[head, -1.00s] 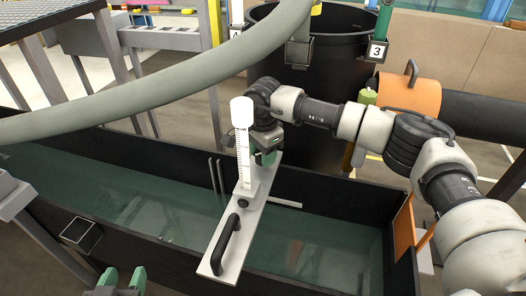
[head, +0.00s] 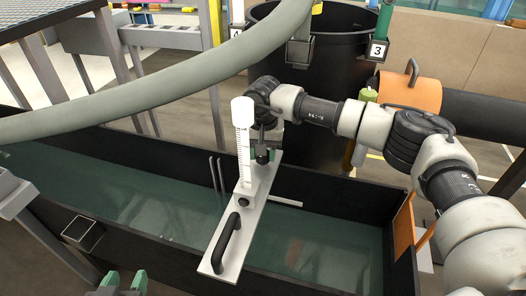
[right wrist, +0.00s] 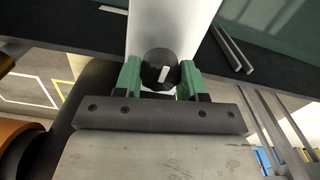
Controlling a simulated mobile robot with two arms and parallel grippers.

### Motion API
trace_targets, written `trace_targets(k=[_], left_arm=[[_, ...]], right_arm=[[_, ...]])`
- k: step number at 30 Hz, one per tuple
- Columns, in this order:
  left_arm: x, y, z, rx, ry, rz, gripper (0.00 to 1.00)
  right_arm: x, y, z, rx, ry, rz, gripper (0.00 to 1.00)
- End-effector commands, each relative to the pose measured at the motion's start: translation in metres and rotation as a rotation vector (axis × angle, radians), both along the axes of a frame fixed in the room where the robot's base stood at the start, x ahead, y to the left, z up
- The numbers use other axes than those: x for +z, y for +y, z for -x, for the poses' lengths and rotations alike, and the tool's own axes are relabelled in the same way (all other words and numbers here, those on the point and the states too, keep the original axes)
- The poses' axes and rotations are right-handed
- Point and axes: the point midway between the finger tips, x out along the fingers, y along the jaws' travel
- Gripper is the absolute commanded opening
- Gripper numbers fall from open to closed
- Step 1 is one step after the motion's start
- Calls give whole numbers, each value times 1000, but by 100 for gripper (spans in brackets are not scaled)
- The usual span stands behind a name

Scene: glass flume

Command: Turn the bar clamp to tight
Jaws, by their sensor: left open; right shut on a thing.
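The bar clamp shows in the right wrist view as a round black knob (right wrist: 160,70) with a pale pointer mark, set at the end of the white bar (head: 258,212). My right gripper (head: 264,156) is at the far end of that bar, behind the white scale column (head: 243,145). Its green fingers (right wrist: 160,80) are shut on the knob, one on each side. The pointer mark looks nearly upright, slightly tilted, in the wrist view. My left gripper (head: 123,282) is open and empty at the bottom edge of the head view.
The bar lies across the dark-walled flume (head: 335,203) holding greenish water. A black handle (head: 227,243) stands on its near end. A thick grey-green hose (head: 150,90) crosses above. A black barrel (head: 335,75) stands behind, and an orange pipe collar (head: 408,98) is at right.

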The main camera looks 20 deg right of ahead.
Motion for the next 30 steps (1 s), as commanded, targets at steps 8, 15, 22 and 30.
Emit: trace_targets(k=[8,15,22,30], left_arm=[[0,0,0,0,-2,0,46],[1,0,0,0,-2,0,46],[0,0,0,0,-3,1,46],[0,0,0,0,-3,1,46]], right_arm=[[1,0,-1,59,-3,-1,17],[1,0,-1,66,-3,-1,17],[1,0,-1,66,-2,0,48],[0,0,0,65,-1,0,65]])
